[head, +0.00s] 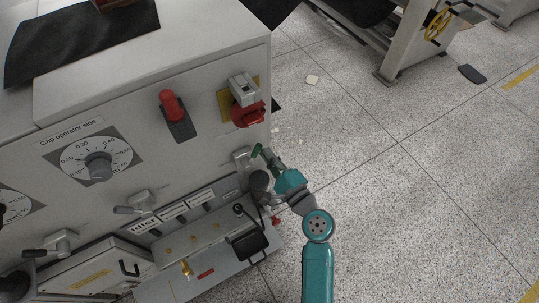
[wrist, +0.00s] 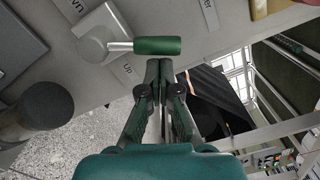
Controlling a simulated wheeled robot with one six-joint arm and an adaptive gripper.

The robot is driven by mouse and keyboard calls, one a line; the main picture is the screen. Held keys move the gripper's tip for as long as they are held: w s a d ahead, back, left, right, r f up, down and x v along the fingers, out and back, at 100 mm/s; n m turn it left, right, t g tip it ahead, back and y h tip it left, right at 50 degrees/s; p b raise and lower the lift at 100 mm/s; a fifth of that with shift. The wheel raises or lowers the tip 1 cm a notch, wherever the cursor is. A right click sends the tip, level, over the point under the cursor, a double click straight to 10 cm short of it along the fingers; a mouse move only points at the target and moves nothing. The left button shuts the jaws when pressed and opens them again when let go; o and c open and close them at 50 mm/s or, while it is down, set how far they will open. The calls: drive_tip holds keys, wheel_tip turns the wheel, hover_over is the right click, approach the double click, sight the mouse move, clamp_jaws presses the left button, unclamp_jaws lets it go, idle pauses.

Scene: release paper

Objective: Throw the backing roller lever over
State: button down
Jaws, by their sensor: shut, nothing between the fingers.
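A lever with a dark green grip (wrist: 157,46) and a metal rod sticks out from a grey pivot block (wrist: 100,36) on the machine's front panel. In the head view the green grip (head: 257,150) is at the panel's right end, partly crowded by my gripper. My gripper (head: 269,153) is shut and empty. In the wrist view its fingertips (wrist: 160,64) are together just below the grip, close to it; I cannot tell whether they touch. A label reading "Up" (wrist: 127,69) is beside the pivot. No label naming the backing roller is readable.
Similar levers (head: 141,202) (head: 59,243) sit further left on the panel. A red-handled switch (head: 247,112), a red knob (head: 172,107) and a gap dial (head: 97,166) are above. A dark round knob (wrist: 47,103) is near my gripper. Speckled floor (head: 410,190) at right is open.

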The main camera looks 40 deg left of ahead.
drive_tip(key=shift+r, duration=0.1)
drive_tip(key=s+a+r+n, duration=0.2)
drive_tip(key=s+n, duration=0.3)
drive_tip(key=n, duration=0.5)
drive_tip(key=shift+s+a, duration=0.2)
drive_tip(key=shift+s, duration=0.2)
drive_tip(key=shift+s+a, duration=0.1)
drive_tip(key=shift+s, duration=0.05)
idle(0.4)
